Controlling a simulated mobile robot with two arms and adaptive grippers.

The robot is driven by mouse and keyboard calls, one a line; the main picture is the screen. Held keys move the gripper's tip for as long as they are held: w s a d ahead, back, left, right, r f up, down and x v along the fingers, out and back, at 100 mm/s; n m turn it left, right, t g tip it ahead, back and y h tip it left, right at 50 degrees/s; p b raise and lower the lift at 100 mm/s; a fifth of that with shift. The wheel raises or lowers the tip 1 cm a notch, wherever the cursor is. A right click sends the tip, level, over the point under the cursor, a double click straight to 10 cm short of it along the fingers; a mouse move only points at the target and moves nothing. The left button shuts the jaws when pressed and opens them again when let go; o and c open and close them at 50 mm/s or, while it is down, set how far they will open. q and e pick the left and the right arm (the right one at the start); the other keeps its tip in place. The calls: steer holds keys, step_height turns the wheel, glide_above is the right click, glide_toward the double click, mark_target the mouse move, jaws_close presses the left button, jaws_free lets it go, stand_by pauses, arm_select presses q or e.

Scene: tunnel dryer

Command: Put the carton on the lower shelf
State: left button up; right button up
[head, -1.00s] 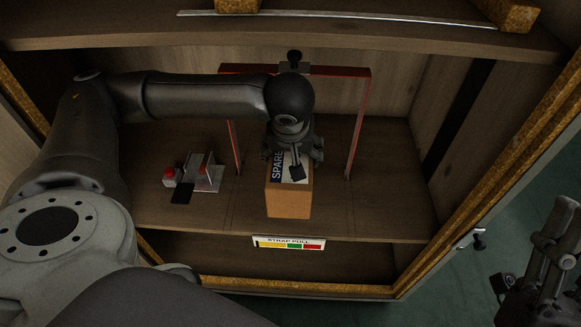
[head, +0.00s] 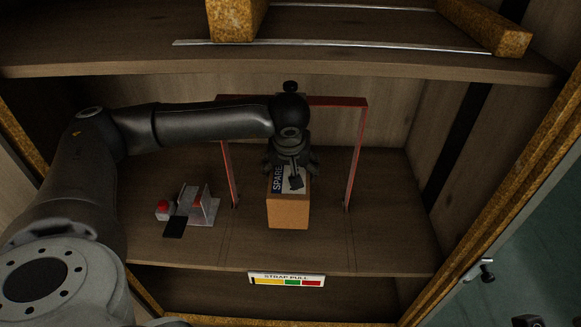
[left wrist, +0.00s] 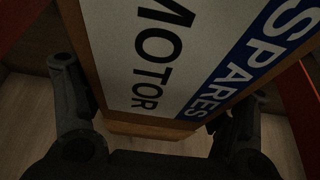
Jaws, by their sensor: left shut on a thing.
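The carton (head: 288,212) is a brown box with a white and blue "SPARES MOTOR" label. My left gripper (head: 291,172) is shut on it from above, and the fingers straddle it in the left wrist view (left wrist: 160,130). The carton is over the shelf (head: 390,245) with the "STRAP PULL" label, between the legs of a red frame (head: 356,150). Its near end is in front of the frame's feet. I cannot tell whether its underside touches the shelf. Only a dark bit of my right gripper (head: 527,321) shows at the lower right edge.
A metal bracket with a red knob (head: 190,205) stands on the shelf left of the frame. An upper shelf (head: 390,62) with rusty blocks (head: 238,20) is above. A darker space lies below the labelled shelf edge. The shelf right of the frame is clear.

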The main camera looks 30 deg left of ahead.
arm_select(q)
steer(key=f+b, duration=0.1)
steer(key=f, duration=0.3)
steer(key=shift+w+a+b, duration=0.1)
steer(key=shift+w+b, duration=0.1)
steer(key=shift+b, duration=0.2)
steer(key=shift+w+a, duration=0.1)
steer(key=shift+w, duration=0.1)
steer(key=o, duration=1.8)
steer(key=shift+s+f, duration=0.1)
steer(key=shift+f, duration=0.05)
steer(key=shift+c, duration=0.2)
steer(key=o, duration=0.3)
